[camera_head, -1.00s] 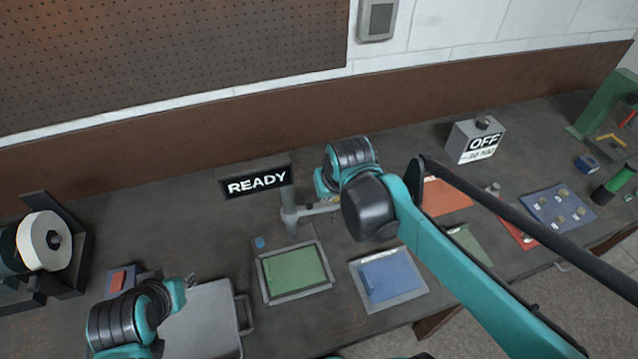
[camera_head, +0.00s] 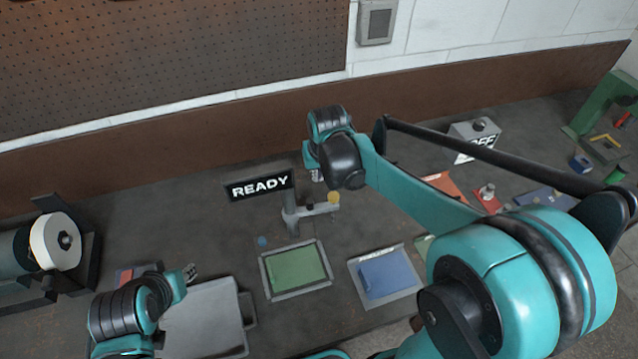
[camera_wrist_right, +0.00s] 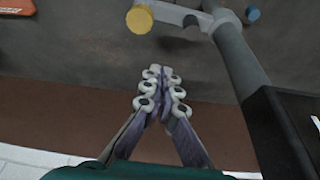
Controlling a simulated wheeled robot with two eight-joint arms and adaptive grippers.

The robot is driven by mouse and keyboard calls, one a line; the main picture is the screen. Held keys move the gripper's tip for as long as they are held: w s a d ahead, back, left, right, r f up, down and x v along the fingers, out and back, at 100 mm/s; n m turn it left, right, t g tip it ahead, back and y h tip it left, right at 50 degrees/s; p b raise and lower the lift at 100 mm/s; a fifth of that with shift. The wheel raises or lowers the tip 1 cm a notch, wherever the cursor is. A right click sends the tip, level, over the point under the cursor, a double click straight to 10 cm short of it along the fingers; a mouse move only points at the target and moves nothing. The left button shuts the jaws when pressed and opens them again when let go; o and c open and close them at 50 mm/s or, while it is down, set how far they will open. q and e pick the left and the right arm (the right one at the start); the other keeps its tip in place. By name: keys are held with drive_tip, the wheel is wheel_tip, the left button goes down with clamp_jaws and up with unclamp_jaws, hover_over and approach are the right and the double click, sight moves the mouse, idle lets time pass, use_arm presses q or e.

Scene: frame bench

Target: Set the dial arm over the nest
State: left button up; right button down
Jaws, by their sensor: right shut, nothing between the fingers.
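The dial arm (camera_head: 318,209) sticks out to the right from a grey post (camera_head: 290,216), with a yellow knob (camera_head: 334,198) at its end. In the right wrist view the yellow knob (camera_wrist_right: 140,19) and post (camera_wrist_right: 238,58) also show. A green pad in a grey frame (camera_head: 328,277), perhaps the nest, lies in front of the post; the dial arm points off to its right side. My right gripper (camera_wrist_right: 161,84) is shut and empty, behind the dial arm and apart from it; my wrist mostly hides it in the head view. My left gripper (camera_head: 191,271) is at lower left, its fingers too small to judge.
A READY sign (camera_head: 259,186) stands beside the post. A small blue piece (camera_head: 262,241) is near the frame. A blue pad (camera_head: 387,274) lies to the right, a grey tray (camera_head: 205,318) to the left. A partly hidden OFF box (camera_head: 463,133) stands at back right.

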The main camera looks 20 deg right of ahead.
sight(311, 207)
drive_tip(key=b+x, duration=0.2)
drive_tip(key=x, duration=0.7)
drive_tip(key=s, duration=0.4)
drive_tip(key=shift+a+r, duration=0.1)
drive_tip(key=shift+a, duration=0.1)
